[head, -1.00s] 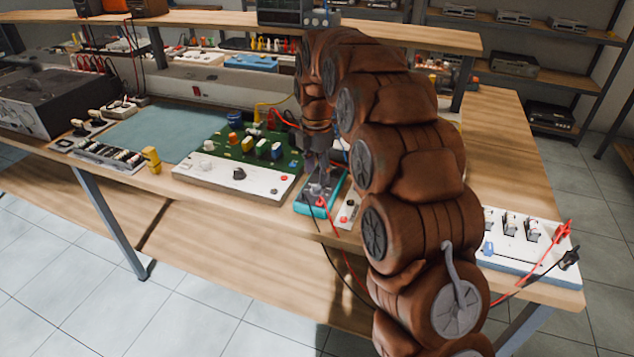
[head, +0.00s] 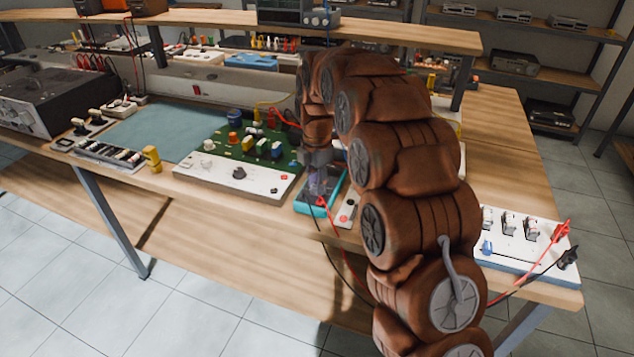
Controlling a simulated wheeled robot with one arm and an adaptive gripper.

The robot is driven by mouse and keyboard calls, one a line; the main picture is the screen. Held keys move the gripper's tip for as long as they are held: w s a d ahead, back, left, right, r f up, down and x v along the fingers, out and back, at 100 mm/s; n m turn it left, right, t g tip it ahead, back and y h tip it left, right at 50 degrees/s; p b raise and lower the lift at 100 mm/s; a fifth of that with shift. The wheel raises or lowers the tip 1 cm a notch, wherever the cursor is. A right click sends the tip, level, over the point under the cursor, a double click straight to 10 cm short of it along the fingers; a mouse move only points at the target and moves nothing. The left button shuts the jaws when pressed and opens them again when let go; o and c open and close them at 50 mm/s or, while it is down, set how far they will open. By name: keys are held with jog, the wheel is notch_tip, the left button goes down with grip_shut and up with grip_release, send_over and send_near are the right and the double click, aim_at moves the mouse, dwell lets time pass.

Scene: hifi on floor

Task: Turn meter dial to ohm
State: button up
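The meter (head: 308,209) is a teal-cased box lying flat on the wooden bench, right of the white and green circuit board. A red lead and a black lead run from its near end over the bench edge. My gripper (head: 319,187) points down over the meter, its fingers at or just above the meter's face. The dial and its markings are hidden behind the fingers or too small to read. I cannot tell whether the fingers touch the dial or how far apart they are.
A white board with a green circuit (head: 240,172) stands close left of the meter. A white switch panel (head: 520,240) with red and black clips sits at the right bench end. A raised shelf (head: 220,25) runs behind. A small white box (head: 347,212) is right of the meter.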

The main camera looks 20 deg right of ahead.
grip_shut()
